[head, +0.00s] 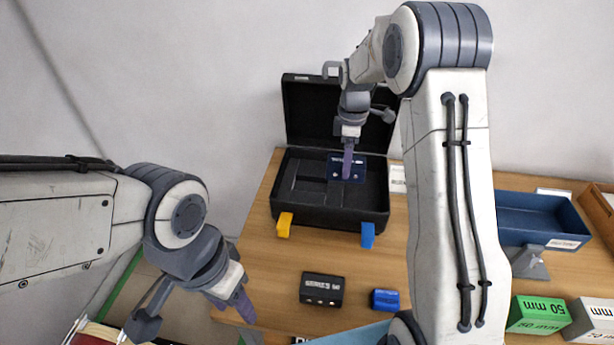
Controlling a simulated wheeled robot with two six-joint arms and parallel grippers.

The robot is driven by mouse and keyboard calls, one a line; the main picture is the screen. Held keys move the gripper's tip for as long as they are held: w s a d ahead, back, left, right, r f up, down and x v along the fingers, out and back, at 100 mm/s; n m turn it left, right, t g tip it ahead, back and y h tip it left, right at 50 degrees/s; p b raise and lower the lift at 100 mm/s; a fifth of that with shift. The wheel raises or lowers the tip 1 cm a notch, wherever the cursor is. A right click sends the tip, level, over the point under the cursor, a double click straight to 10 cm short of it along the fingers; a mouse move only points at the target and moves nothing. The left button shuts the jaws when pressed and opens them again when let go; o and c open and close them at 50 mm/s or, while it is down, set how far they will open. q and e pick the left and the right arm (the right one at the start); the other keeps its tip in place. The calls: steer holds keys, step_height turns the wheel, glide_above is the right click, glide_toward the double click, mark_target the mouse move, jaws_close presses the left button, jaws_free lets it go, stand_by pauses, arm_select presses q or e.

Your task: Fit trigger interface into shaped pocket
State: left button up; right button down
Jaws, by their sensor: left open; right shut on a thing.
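An open black case (325,218) stands at the back of the table with its lid (310,110) raised. Its dark insert has shaped pockets (303,185). My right gripper (348,172) reaches down over the case, shut on a dark blue box with white marks, the trigger interface (358,168). The box is at the right part of the insert; I cannot tell whether it sits in a pocket or is held above it. My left gripper (246,312) is open and empty, low at the left, apart from the case.
A black labelled box (322,288) and a small blue block (385,300) lie in front of the case. Yellow (284,225) and blue (368,236) latches are at its front. A blue bin (530,213) and green (540,313) and grey (592,318) 50 mm blocks are at right.

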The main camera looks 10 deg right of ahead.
steer(key=w+a+f, duration=0.2)
steer(key=w+a+f+p, duration=0.1)
steer(key=w+a+f, duration=0.1)
steer(key=w+a, duration=0.1)
steer(key=w+a+f+p, duration=0.1)
steer(key=w+a+f, duration=0.1)
steer(key=shift+w+a+f, duration=0.2)
steer(key=shift+a+f, duration=0.1)
steer(key=shift+a, duration=0.1)
step_height(320, 180, down, 3)
steer(key=shift+s+f+p, duration=0.1)
steer(key=shift+p, duration=0.7)
steer(key=shift+f, duration=0.3)
steer(key=shift+f, duration=0.2)
jaws_free()
